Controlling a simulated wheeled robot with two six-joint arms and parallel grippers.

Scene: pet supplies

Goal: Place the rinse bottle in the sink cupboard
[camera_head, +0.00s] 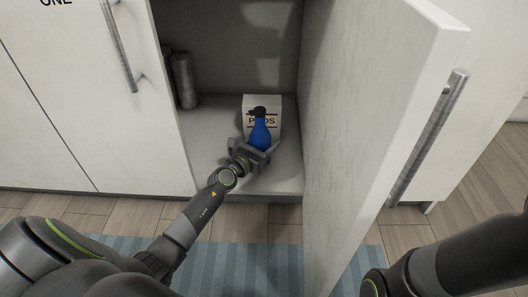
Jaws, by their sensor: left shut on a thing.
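The rinse bottle (261,134) is blue with a dark cap and stands roughly upright inside the open sink cupboard (208,160). My left gripper (256,148) is shut on the bottle's lower part, just above the cupboard floor near its front. I cannot tell whether the bottle touches the floor. The bottle hides part of a white box behind it. My right arm shows at the lower right, but its gripper is not in view.
The white box (275,104) marked "PODS" stands close behind the bottle. Grey cylinders (184,80) stand at the back left. The open door (372,120) bounds the right side. The cupboard floor left of the bottle is clear.

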